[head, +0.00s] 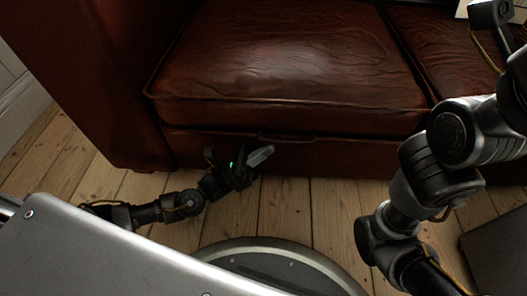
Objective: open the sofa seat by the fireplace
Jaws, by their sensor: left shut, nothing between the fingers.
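The brown leather sofa has a large seat cushion (290,65) at the centre of the head view, lying flat above a leather front panel (350,160). A thin strip like a handle or seam (285,137) runs along the top of that panel. My left gripper (262,156) is shut and empty, low in front of the panel, just below the strip; I cannot tell whether it touches the sofa. My right arm comes in at the right edge, and its gripper's fingertips are not in view. No fireplace shows.
A second seat cushion (465,45) adjoins at the right. The sofa's left arm (95,75) rises beside the seat. Bare floorboards (290,205) lie between the sofa and my base. A grey object (497,250) stands at the lower right.

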